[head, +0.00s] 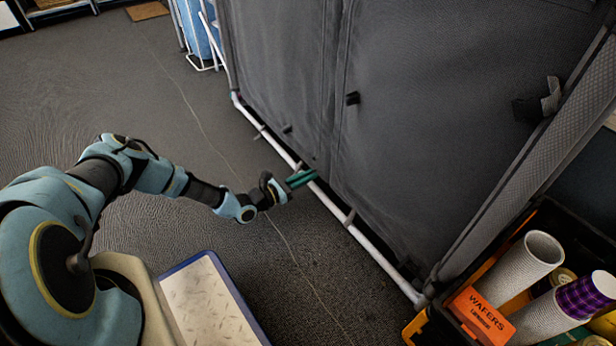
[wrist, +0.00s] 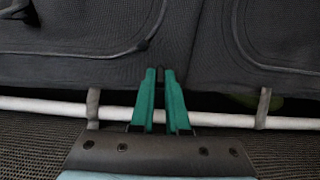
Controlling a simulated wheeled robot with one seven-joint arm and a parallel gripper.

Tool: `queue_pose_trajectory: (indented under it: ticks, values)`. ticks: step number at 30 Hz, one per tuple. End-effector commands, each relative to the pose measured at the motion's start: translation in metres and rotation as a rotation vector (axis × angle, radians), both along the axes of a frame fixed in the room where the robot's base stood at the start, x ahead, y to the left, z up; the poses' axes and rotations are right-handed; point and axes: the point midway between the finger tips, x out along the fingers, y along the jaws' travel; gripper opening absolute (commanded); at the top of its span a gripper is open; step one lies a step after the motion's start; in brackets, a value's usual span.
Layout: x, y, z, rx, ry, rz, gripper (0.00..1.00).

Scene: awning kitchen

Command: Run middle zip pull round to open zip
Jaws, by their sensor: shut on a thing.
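The dark grey fabric wall (head: 430,90) has panels outlined by zip seams. My gripper (head: 304,178), with green fingers, is low at the wall's bottom edge, just above the white pipe. In the wrist view, my gripper (wrist: 160,73) has its fingertips close together on a small dark thing, which I take to be the middle zip pull (wrist: 160,76); it is mostly hidden between them. A left seam (wrist: 142,44) curves round a panel corner, and a right seam (wrist: 247,62) curves round another. A black tab (head: 352,98) shows higher on the wall, and another dark tab (head: 287,128) is to its left.
A white pipe (head: 362,238) runs along the wall's foot, with grey straps (wrist: 263,108) round it. A crate (head: 418,328) with cups and an orange wafers box (head: 480,315) stands at the lower right. Grey floor (head: 150,60) is clear at the left.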

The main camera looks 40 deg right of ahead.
Motion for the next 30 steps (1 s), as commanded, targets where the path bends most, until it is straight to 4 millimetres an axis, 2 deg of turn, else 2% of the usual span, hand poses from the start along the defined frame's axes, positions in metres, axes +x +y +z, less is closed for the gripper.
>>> queue_pose_trajectory:
  ticks: [1, 3, 4, 12, 19, 23, 30]
  values:
    - [-0.007, 0.001, -0.003, 0.003, 0.005, -0.011, 0.00]
    - [-0.008, 0.001, -0.003, 0.004, 0.005, -0.012, 0.00]
    - [-0.008, 0.002, -0.003, 0.004, 0.006, -0.012, 0.14]
    - [-0.007, 0.001, -0.002, 0.003, 0.005, -0.010, 0.44]
    - [-0.005, 0.001, -0.001, 0.001, 0.003, -0.008, 0.44]
    - [-0.003, 0.008, 0.000, 0.001, 0.004, -0.005, 0.44]
    - [-0.001, 0.051, 0.002, 0.003, 0.004, -0.004, 0.44]
